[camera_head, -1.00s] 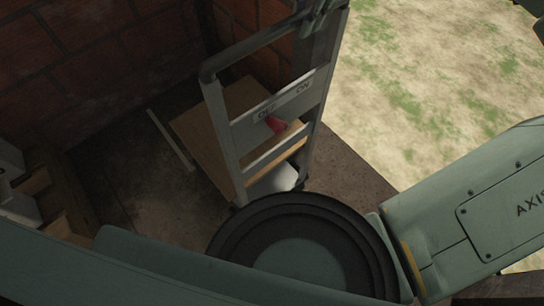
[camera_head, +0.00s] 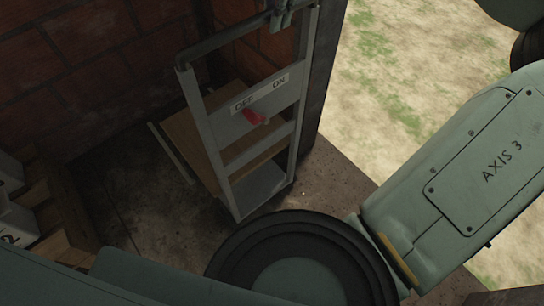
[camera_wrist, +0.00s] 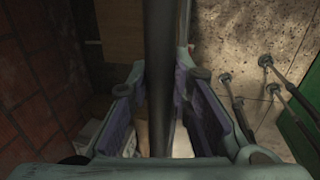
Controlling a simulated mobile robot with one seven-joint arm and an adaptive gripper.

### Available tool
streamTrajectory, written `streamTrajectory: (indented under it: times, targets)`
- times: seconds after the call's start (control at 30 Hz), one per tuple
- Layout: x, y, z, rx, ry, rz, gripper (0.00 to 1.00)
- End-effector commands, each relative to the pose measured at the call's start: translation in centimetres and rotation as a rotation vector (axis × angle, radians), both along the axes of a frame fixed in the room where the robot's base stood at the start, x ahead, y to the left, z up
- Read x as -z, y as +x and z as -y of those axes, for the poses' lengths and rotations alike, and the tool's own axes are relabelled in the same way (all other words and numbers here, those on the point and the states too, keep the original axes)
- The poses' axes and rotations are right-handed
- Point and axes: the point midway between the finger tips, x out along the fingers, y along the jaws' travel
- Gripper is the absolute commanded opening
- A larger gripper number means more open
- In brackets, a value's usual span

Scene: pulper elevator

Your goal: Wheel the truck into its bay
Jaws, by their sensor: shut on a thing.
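The truck (camera_head: 222,130) is a grey upright frame with a dark top handle bar, a wooden deck and a pale lower plate. Its panel reads OFF and ON above a red lever (camera_head: 256,117). It stands on the dark floor near the brick wall. My gripper (camera_head: 285,10) is at the handle's top bar, partly cut off by the picture edge. In the wrist view my gripper (camera_wrist: 160,100) is shut on the dark handle bar (camera_wrist: 160,45), which runs between its padded fingers. A pale floor strip (camera_head: 172,152) lies left of the deck. The truck's wheels are hidden.
Brick walls (camera_head: 85,85) close off the back and left. Wooden pallets or crates with pale boxes (camera_head: 60,215) stand at the left. Open grassy ground (camera_head: 400,80) lies beyond the floor edge at the right. Dark rods (camera_wrist: 275,85) show in the wrist view.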

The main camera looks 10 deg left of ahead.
Motion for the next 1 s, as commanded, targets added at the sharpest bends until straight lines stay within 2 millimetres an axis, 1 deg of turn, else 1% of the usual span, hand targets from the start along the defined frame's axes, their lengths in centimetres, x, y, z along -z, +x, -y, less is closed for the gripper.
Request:
streamTrajectory:
  times: [0.03,0.2,0.5,0.6,0.9,1.0]
  targets:
    - [0.0,0.4,-0.7,-0.002,-0.002,-0.001,0.12]
    - [-0.1,1.8,-2.6,-0.002,-0.001,0.000,0.12]
    - [-0.1,4.0,-5.7,-0.001,-0.001,-0.002,0.12]
    - [0.0,4.4,-6.1,0.000,-0.001,-0.002,0.12]
    - [0.0,4.4,-6.1,0.001,-0.002,-0.003,0.12]
    - [-0.1,4.9,-6.8,-0.001,-0.001,-0.003,0.12]
